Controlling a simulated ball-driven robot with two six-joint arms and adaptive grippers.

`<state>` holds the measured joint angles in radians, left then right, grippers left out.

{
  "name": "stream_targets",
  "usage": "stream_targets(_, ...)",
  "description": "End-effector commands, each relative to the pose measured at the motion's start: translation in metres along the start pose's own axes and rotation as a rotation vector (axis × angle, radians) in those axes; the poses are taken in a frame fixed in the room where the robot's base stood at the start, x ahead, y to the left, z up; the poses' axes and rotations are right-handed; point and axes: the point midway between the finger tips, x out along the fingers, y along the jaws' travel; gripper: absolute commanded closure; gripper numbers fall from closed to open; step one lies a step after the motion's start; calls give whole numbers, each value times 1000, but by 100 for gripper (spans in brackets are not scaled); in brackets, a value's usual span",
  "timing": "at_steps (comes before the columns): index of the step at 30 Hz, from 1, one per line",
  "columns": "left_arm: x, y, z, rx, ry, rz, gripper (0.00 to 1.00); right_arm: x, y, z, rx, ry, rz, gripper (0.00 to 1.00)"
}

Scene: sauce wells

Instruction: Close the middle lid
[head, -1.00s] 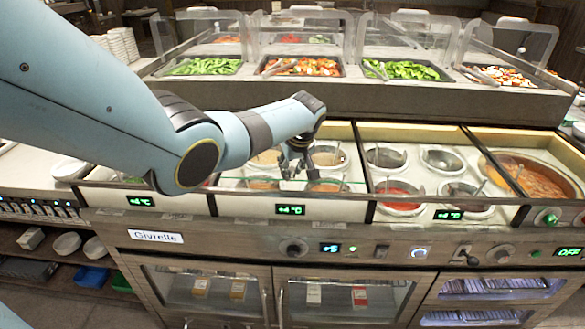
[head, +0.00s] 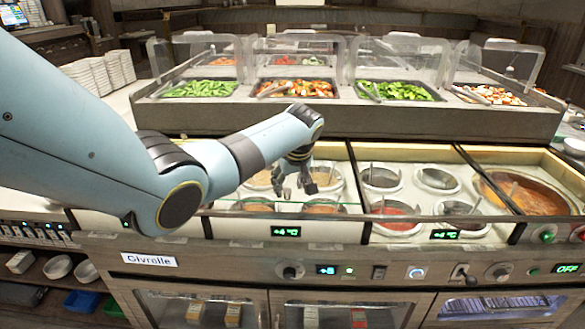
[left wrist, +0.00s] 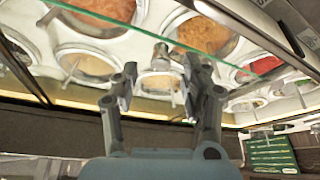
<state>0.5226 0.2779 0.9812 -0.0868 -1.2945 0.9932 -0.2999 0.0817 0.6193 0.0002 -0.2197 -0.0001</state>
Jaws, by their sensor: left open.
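The middle lid is clear glass. A thin glass edge (head: 345,212) shows along the front in the head view, and a green glass edge crosses the left wrist view (left wrist: 160,38). I cannot tell how far the lid covers the wells. My left gripper (head: 294,188) is over the middle wells, pointing down. It is open and empty, its two fingers (left wrist: 166,92) apart in the left wrist view. My right gripper is not in view.
A section with red sauce (head: 397,216) and a large soup pot (head: 530,193) lie to the right. A raised salad shelf (head: 350,119) with clear guards stands behind. My left arm hides most of the left section.

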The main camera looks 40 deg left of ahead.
Motion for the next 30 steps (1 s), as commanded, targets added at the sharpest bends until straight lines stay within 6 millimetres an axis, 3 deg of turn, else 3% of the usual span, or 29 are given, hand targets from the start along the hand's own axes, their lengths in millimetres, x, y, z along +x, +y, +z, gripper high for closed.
stream_targets(6,-48,1,0,0,2,4,54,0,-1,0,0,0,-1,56)
stream_targets(12,-80,0,0,0,0,1,54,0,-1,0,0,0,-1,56)
stream_targets(24,-90,0,0,0,-1,-1,54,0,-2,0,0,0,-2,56)
stream_targets(30,-90,0,0,44,-2,1,79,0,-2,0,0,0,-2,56)
